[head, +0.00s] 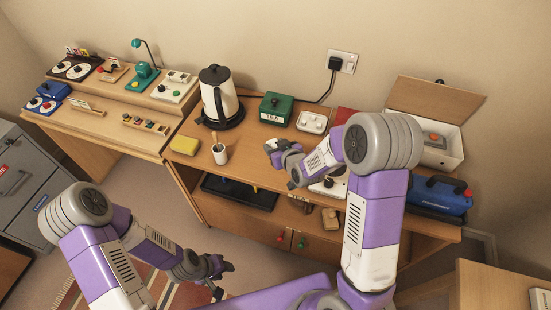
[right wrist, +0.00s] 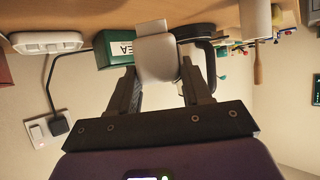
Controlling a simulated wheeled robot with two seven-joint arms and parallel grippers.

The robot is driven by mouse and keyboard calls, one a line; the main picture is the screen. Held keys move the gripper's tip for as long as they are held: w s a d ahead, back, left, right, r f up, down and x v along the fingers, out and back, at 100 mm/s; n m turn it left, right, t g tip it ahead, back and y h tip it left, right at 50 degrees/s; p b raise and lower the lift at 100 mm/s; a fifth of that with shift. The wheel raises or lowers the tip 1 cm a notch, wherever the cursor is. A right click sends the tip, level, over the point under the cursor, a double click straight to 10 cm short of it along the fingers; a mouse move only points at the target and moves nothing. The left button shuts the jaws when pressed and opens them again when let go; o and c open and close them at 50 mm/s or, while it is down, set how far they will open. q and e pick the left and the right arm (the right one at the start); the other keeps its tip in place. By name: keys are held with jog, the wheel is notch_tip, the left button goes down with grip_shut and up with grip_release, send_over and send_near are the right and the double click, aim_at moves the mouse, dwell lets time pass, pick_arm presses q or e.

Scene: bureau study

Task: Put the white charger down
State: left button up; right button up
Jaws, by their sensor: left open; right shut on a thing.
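The white charger (right wrist: 157,58) is a small pale block with rounded edges, held between the two fingers of my right gripper (right wrist: 160,82) in the right wrist view. In the head view my right gripper (head: 276,150) is over the front part of the wooden bureau top (head: 250,149), between the mug and the white socket block. The charger is small and hard to make out there. I cannot tell its exact height above the wood. My left gripper (head: 224,279) is open and empty, low in front of the bureau.
A white mug (head: 219,154) with a wooden stick stands left of my right gripper. Behind are the kettle (head: 218,95), the green TEA box (head: 276,108) and the white socket block (head: 312,122). A yellow sponge (head: 185,145) lies at the left edge. Some bare wood shows between mug and gripper.

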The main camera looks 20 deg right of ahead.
jog(key=shift+f+b, duration=0.4)
jog(key=shift+f, duration=2)
jog(key=shift+f+b, duration=0.25)
jog(key=shift+b, duration=0.05)
jog(key=o, duration=1.1)
jog(key=shift+r, duration=0.1)
